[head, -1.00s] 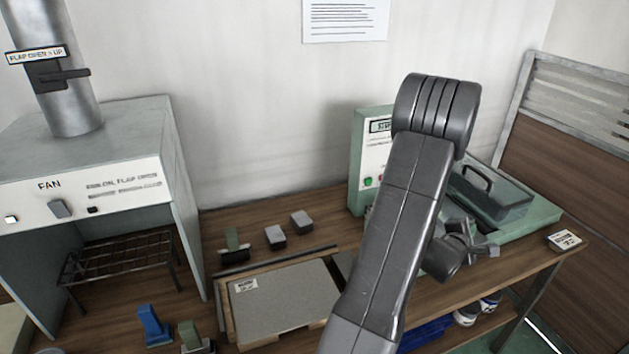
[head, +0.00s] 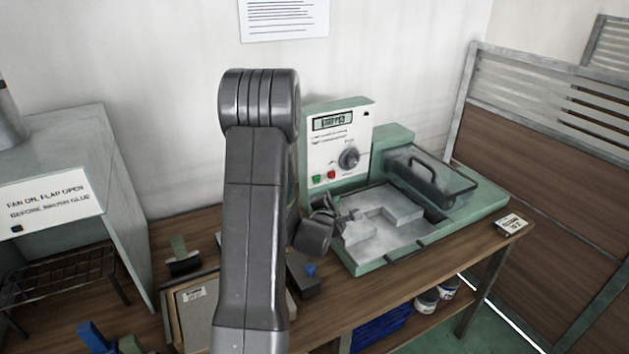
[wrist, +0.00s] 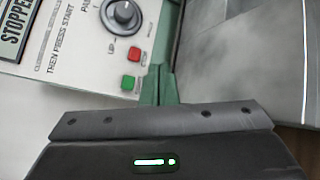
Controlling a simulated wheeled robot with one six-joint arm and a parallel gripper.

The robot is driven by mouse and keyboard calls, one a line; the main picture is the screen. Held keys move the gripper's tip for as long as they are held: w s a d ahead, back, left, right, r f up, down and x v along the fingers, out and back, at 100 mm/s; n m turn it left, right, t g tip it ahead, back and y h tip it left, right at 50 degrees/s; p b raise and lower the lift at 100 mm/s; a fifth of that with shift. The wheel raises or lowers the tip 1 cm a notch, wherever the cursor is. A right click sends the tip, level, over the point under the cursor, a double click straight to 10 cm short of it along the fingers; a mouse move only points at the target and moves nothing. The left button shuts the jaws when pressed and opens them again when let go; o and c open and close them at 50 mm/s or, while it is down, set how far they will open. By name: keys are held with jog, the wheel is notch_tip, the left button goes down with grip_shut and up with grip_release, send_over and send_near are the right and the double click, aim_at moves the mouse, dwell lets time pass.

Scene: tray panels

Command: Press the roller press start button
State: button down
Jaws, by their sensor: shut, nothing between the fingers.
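The roller press is a green machine with a white control panel (head: 338,135). Its display (head: 332,122) reads STOPPED. A green button (head: 316,180) and a red button (head: 331,175) sit low on the panel, below a round dark knob (head: 349,158). My gripper (wrist: 159,70) is shut and empty. In the wrist view its fingertips lie just right of the two buttons; contact cannot be told. In the head view my gripper (head: 338,207) is in front of the panel's lower edge.
The press bed (head: 350,258) holds grey pieces, beside a clear cover with a dark handle (head: 427,165). A small label card (head: 511,224) lies on the bench at right. A fume hood (head: 60,150) stands at left. A framed panel (head: 190,310) lies behind my arm.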

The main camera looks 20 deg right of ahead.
aim_at(317, 179)
jog(key=shift+w+r+p, duration=0.1)
jog(key=shift+w+p, duration=0.25)
jog(key=shift+w, duration=0.15)
jog(key=shift+w+a+p, duration=0.2)
jog(key=shift+w+p, duration=0.5)
jog(key=shift+w, duration=1.25)
jog(key=shift+w+a+p, duration=0.15)
jog(key=shift+w+p, duration=0.5)
jog(key=shift+w, duration=1.3)
jog(key=shift+w, duration=0.1)
jog(key=shift+w, duration=0.3)
